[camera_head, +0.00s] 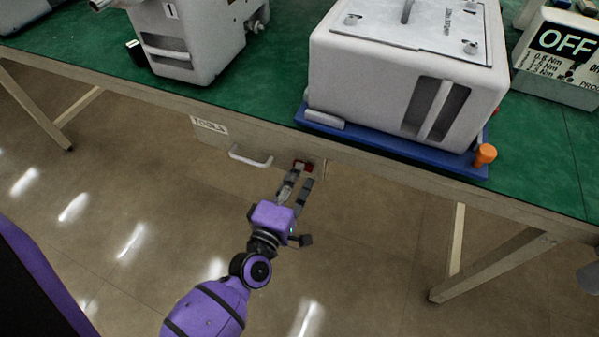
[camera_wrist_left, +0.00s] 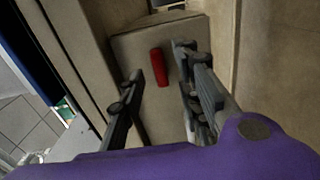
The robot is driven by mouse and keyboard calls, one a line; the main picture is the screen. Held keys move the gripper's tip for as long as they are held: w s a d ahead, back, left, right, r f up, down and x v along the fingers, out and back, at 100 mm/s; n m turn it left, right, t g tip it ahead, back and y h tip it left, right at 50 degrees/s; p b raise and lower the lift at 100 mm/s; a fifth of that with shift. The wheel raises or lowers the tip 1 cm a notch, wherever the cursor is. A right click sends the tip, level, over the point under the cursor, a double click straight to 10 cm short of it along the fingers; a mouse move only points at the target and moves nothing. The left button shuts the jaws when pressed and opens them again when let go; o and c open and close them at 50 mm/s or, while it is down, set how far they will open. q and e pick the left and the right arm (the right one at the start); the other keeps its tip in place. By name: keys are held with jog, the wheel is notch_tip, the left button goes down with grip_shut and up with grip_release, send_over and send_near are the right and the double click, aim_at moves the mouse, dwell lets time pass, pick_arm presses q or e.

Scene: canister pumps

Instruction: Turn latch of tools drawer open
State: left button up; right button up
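The tools drawer (camera_head: 215,141) is under the front edge of the green-topped table, with a "TOOLS" label and a pale bar handle (camera_head: 251,157). It looks shut. Its red latch (camera_head: 303,165) is at the drawer's right end, and in the left wrist view the red latch (camera_wrist_left: 160,67) is a short bar, slightly tilted from upright. My left gripper (camera_head: 298,181) is open in front of the latch, and in the left wrist view its fingers (camera_wrist_left: 160,85) stand on either side of the latch, with gaps. My right gripper is not in view.
A blue tray (camera_head: 390,147) with a large white canister unit (camera_head: 370,85) stands above the latch near the table edge. An orange knob (camera_head: 485,154) is at the tray's right corner. Another white unit (camera_head: 180,35) stands at left. The floor before the drawer is clear.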

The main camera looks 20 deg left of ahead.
pick_arm(q)
jog(key=shift+w, duration=0.75)
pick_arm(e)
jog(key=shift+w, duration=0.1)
pick_arm(q)
grip_shut()
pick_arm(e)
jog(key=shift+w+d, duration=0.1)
